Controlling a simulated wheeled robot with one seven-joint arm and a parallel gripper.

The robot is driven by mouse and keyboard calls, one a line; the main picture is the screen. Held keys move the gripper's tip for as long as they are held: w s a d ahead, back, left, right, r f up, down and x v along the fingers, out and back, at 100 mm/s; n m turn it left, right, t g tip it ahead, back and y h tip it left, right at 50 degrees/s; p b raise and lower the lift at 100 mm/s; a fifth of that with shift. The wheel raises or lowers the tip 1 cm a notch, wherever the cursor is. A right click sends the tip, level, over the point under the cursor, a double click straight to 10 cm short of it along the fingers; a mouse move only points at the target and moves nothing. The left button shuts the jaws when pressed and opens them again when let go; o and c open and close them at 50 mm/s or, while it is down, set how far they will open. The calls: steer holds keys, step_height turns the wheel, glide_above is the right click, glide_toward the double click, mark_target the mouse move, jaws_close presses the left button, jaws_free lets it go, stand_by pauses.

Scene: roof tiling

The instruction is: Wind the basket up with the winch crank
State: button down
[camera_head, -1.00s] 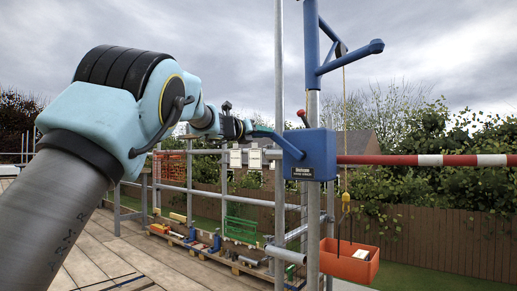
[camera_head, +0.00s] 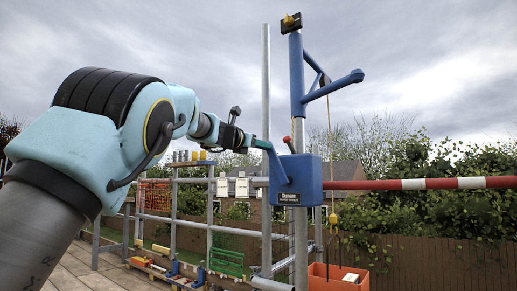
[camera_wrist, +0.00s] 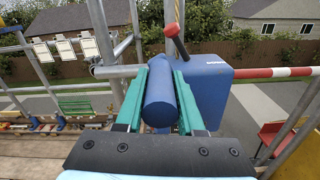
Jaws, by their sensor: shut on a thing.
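The blue winch box (camera_head: 300,180) is fixed to a steel pole. Its blue crank arm (camera_head: 277,167) leans up and left from the box. My gripper (camera_head: 258,143) is at the crank's upper end. In the wrist view, the green fingers of my gripper (camera_wrist: 160,95) are shut on the blue crank handle (camera_wrist: 159,105), one on each side. A red-knobbed lever (camera_head: 288,142) stands on top of the box. The orange basket (camera_head: 335,282) hangs below the yellow hook (camera_head: 333,218) on a rope from the blue davit arm (camera_head: 335,84). The basket's lower part is cut off by the frame.
A red-and-white barrier bar (camera_head: 420,184) runs right from the winch. Scaffold tubes (camera_head: 266,110) stand close beside and behind it. A green rack (camera_head: 227,262) and other materials lie on the deck at lower left. A wooden fence (camera_head: 430,255) is behind.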

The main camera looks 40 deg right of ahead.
steer(key=shift+s+d+r, duration=0.1)
steer(key=shift+s, duration=0.1)
steer(key=c, duration=0.5)
jaws_free()
steer(key=shift+a, duration=0.4)
steer(key=b+v, duration=0.2)
steer(key=v, duration=0.8)
